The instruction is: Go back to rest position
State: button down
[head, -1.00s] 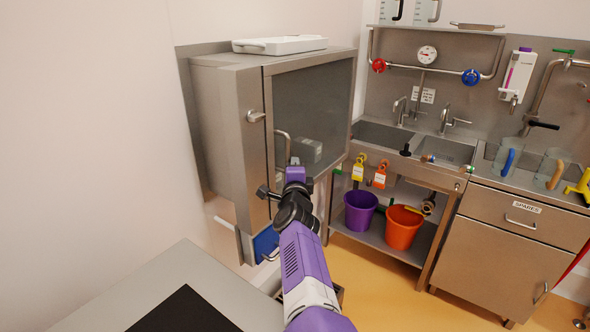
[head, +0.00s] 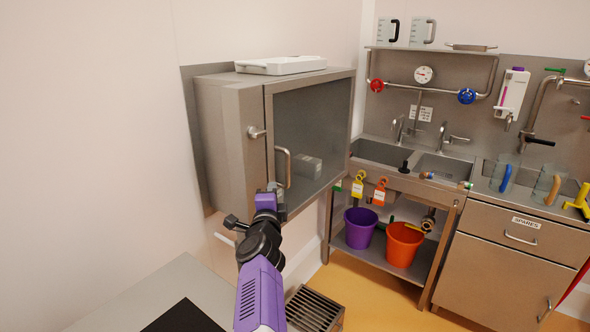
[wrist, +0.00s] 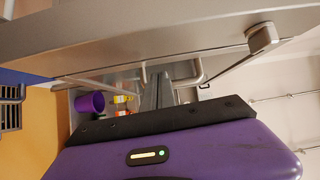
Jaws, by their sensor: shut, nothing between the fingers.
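My arm reaches up in front of the steel wall cabinet (head: 222,130) in the head view. My purple gripper (head: 266,200) is just below the cabinet's bar handle (head: 286,165), seen from behind, and its fingertips are hidden there. In the wrist view the fingers of my gripper (wrist: 158,90) are together with nothing between them. The glass door (head: 318,110) of the cabinet looks shut, with a pale box visible behind it. The steel cabinet edge (wrist: 130,35) crosses the top of the wrist view, close to the fingers.
A white tray (head: 282,65) lies on the cabinet. A sink bench (head: 410,165) stands to the right, with a purple bucket (head: 360,228) and an orange bucket (head: 404,245) on its lower shelf. A grey slotted box (head: 314,308) is on the floor. Yellow floor (head: 385,305) is open in front of the bench.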

jog(key=s+d+r+n+t+h, duration=0.1)
jog(key=s+d+n+h, duration=0.1)
jog(key=d, duration=0.7)
jog(key=s+d+r+n+t+h, duration=0.1)
jog(key=s+d+n+h, duration=0.1)
jog(key=d, duration=0.7)
jog(key=s+d+f+n+t+y, duration=0.1)
jog(key=s+d+f+n, duration=0.15)
jog(key=s+d, duration=0.3)
jog(key=s+d+f+n+t, duration=0.1)
jog(key=s+d+f+n, duration=0.1)
jog(key=s+d+n, duration=0.3)
jog(key=s+d+f+n+g, duration=0.1)
jog(key=s+f+g, duration=0.1)
jog(key=s, duration=1.5)
jog(key=s+d+f+n+g+y, duration=0.1)
jog(key=s+f+n+g, duration=0.1)
jog(key=s, duration=1.6)
jog(key=s+f+n+g+y, duration=0.1)
jog(key=s+f, duration=0.5)
jog(key=s, duration=1.2)
jog(key=shift+d+n+g, duration=0.4)
jog(key=shift+n+g, duration=0.15)
jog(key=shift+g, duration=0.65)
jog(key=shift+s+f, duration=0.1)
